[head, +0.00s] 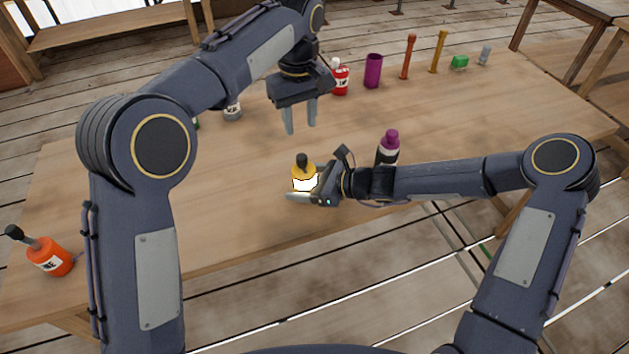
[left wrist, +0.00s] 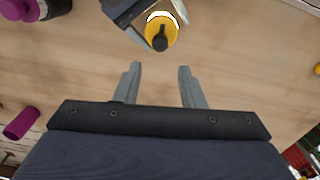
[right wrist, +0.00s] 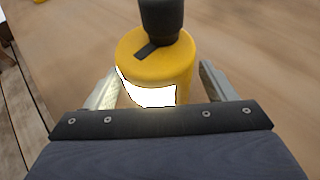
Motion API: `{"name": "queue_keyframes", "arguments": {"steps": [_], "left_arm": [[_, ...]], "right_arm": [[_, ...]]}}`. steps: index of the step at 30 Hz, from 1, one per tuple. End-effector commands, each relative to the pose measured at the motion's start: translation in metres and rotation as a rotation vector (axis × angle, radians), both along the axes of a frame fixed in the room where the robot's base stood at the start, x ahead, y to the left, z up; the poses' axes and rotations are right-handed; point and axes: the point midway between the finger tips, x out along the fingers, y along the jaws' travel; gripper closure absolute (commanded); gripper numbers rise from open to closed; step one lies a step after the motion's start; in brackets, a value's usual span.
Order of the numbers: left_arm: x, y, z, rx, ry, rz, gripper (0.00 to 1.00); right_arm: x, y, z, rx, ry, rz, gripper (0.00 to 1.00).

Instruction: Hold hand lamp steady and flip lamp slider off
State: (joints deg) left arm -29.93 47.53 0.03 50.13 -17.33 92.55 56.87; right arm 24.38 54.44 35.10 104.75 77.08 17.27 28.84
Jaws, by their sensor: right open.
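The yellow hand lamp (head: 303,173) stands upright on the wooden table, with a dark knob on top and a bright white glowing front. My right gripper (head: 292,196) is low at the table with its fingers on either side of the lamp. In the right wrist view the open fingers (right wrist: 157,82) flank the lamp body (right wrist: 178,60). A small black tab (right wrist: 146,50), perhaps the slider, shows on the lamp's top beside the knob. My left gripper (head: 300,130) hangs empty above and behind the lamp, fingers apart. The left wrist view shows the lamp (left wrist: 160,30) beyond the open fingertips (left wrist: 160,68).
A purple and black bottle (head: 388,150) stands close to my right wrist. The table between is clear.

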Motion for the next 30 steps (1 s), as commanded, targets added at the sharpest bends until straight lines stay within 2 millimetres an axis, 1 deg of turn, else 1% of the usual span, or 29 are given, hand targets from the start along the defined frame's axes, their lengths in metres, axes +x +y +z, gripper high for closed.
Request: {"name": "queue_keyframes", "arguments": {"steps": [8, 18, 20, 23, 25, 28, 30], "left_arm": [[0.0, 0.0, 0.0, 0.0, 0.0, 0.0, 0.64], [0.0, 0.0, 0.0, 0.0, 0.0, 0.0, 0.64], [0.0, 0.0, 0.0, 0.0, 0.0, 0.0, 0.64], [0.0, 0.001, -0.002, -0.007, 0.01, -0.006, 0.77], [-0.002, 0.004, -0.01, -0.033, 0.04, -0.031, 0.86], [-0.008, 0.012, -0.032, -0.125, 0.128, -0.108, 0.99], [-0.016, 0.019, -0.052, -0.243, 0.203, -0.183, 1.0]], "right_arm": [[0.001, 0.001, 0.0, 0.0, -0.001, 0.0, 0.23], [0.0, 0.001, 0.0, 0.0, -0.001, 0.0, 0.67], [0.0, 0.001, 0.0, 0.0, -0.001, 0.0, 0.74], [0.0, 0.001, 0.0, 0.0, -0.001, 0.0, 0.74], [0.0, 0.001, 0.0, 0.0, -0.001, 0.0, 0.74], [0.0, 0.001, 0.0, 0.0, -0.001, 0.0, 0.74], [0.0, 0.001, 0.0, 0.0, -0.001, 0.0, 0.74]]}}
